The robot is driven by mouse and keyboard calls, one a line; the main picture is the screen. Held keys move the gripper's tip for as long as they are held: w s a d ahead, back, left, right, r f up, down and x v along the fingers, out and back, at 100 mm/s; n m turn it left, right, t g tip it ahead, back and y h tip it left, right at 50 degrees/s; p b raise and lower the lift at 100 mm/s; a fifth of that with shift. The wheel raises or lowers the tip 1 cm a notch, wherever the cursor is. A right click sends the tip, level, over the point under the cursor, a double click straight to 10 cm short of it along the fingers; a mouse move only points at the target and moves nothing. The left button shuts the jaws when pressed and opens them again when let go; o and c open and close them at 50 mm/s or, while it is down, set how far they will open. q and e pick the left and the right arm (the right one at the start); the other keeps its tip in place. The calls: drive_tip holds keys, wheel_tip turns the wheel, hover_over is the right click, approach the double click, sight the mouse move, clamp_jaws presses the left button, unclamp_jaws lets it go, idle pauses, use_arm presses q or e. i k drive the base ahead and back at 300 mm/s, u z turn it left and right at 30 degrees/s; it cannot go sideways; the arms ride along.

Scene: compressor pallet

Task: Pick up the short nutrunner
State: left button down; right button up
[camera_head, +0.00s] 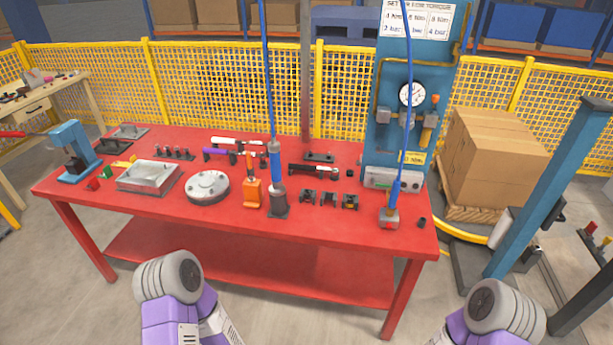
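Several hand tools are on the red table (330,232), and I cannot tell for certain which is the short nutrunner. A blue upright tool (275,163) stands in a dark holder (279,204) under a blue hose. A shorter orange tool or stand (251,192) is just left of it. White-and-red (237,142), purple (216,152) and black (313,169) long tools lie towards the back. My two purple-and-grey arms show only in part at the bottom left and bottom right. Neither gripper's fingers are visible.
A blue panel with a gauge (412,95) rises at the table's back right. A second blue hose (405,150) runs down to a small grey-and-red block (389,218). A round metal cover (207,186) and a square tray (149,177) sit left. The table's front strip is clear.

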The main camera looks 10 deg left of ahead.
sight(277, 189)
drive_tip(key=z, duration=0.25)
drive_tip(key=i, duration=0.75)
drive_tip(key=u, duration=1.6)
